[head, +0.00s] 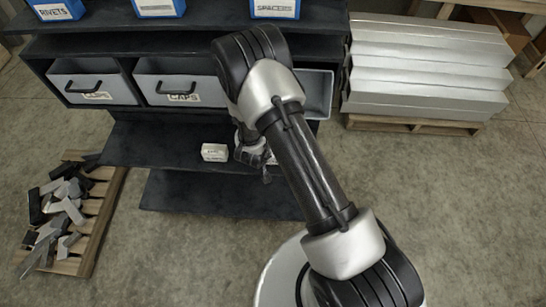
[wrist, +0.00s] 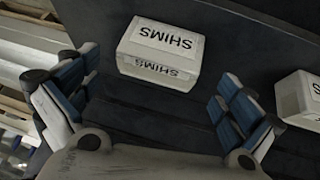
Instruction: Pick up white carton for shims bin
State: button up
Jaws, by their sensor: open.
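A white carton labelled SHIMS (wrist: 160,50) lies on the dark shelf in the wrist view, its lettering upside down. My gripper (wrist: 152,98) is open and empty, with its blue-padded fingers spread wide and the carton beyond and between them, apart from both. A second white carton (wrist: 298,97) stands at the right edge of the wrist view, partly cut off. In the head view a white carton (head: 214,152) sits on the shelf just left of my gripper (head: 256,160). The SHIMS carton is mostly hidden there behind my gripper. I cannot make out a shims bin.
Grey drawers (head: 182,90) with black handles sit above the shelf, one labelled CAPS. An open grey bin (head: 316,92) is partly behind my arm. Blue bins, RIVETS (head: 56,10) and SPACERS (head: 274,9), stand on top. Aluminium profiles (head: 425,65) lie right; a scrap pallet (head: 98,215) lies left.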

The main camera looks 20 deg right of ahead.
jog(key=b+x, duration=0.1)
jog(key=x, duration=0.2)
jog(key=shift+w+d+f, duration=0.1)
jog(key=shift+d+f, duration=0.05)
jog(key=shift+f, duration=0.05)
jog(key=shift+r, duration=0.1)
jog(key=shift+c, duration=0.6)
jog(key=c, duration=1)
